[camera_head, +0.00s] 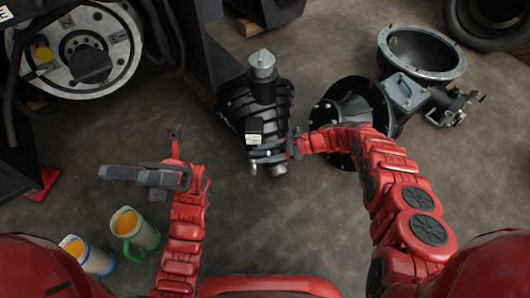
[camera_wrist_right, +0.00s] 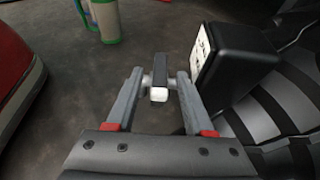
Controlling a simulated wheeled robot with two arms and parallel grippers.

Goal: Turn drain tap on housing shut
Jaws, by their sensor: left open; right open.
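The black ribbed housing (camera_head: 270,92) stands on the floor in the middle of the head view, with a silver cylinder on top. It also fills the right side of the right wrist view (camera_wrist_right: 272,112). The drain tap, with a dark bar handle and pale end (camera_wrist_right: 159,72), shows in the right wrist view. My right gripper (camera_wrist_right: 160,82) is open, one finger on each side of the tap, with gaps visible. In the head view the right gripper (camera_head: 264,160) is low at the housing's front and largely hides the tap. My left gripper (camera_head: 125,174) is open and empty, away from the housing.
A black labelled box (camera_head: 254,130) on the housing sits close beside my right fingers. A black flanged part (camera_head: 350,108) and a grey bell-shaped casing (camera_head: 425,52) lie to the right. Two jugs of yellow liquid (camera_head: 132,230) (camera_head: 90,254) stand at lower left.

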